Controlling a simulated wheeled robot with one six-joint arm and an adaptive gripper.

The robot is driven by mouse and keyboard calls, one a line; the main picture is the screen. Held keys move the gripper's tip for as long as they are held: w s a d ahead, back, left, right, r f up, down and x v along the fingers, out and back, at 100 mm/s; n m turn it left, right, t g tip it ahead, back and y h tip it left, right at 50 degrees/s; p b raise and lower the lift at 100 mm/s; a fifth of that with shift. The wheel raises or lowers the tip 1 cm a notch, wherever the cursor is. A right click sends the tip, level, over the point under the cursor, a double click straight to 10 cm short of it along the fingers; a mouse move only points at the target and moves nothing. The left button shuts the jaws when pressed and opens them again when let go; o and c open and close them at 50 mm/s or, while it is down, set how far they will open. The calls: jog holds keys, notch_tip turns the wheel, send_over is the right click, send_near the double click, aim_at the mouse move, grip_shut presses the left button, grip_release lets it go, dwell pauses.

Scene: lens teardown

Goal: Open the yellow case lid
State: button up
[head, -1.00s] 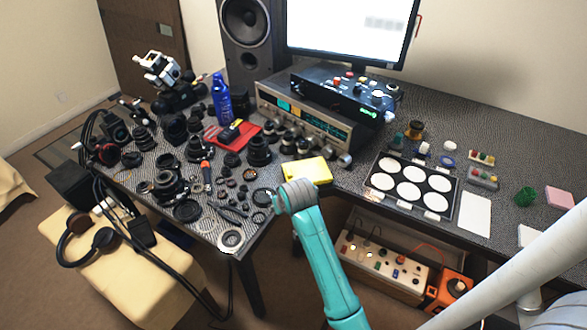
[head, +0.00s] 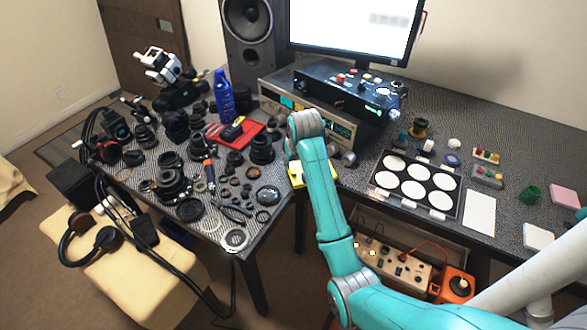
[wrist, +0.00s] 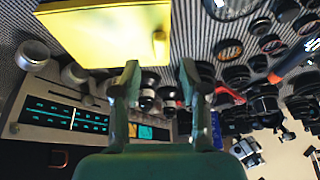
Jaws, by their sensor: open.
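The yellow case (head: 296,180) sits on the desk in front of the radio, partly hidden behind my arm in the head view. In the wrist view the case (wrist: 100,38) is at the upper left, with a small latch-like tab on its near right side. Its lid looks closed. My gripper (wrist: 160,78) is open and empty in the wrist view, with its fingers apart. The case lies up and left of the left finger, with no contact visible. In the head view my arm hides the gripper.
The silver radio (head: 345,128) with knobs stands behind the case, a blue-fronted box on top of it. Several lenses and lens rings (head: 186,209) crowd the desk to the left. A black tray of white discs (head: 378,197) lies to the right.

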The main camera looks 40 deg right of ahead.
aim_at(293, 170)
jog(key=shift+x, duration=2.7)
jog(key=shift+c, duration=0.3)
grip_shut()
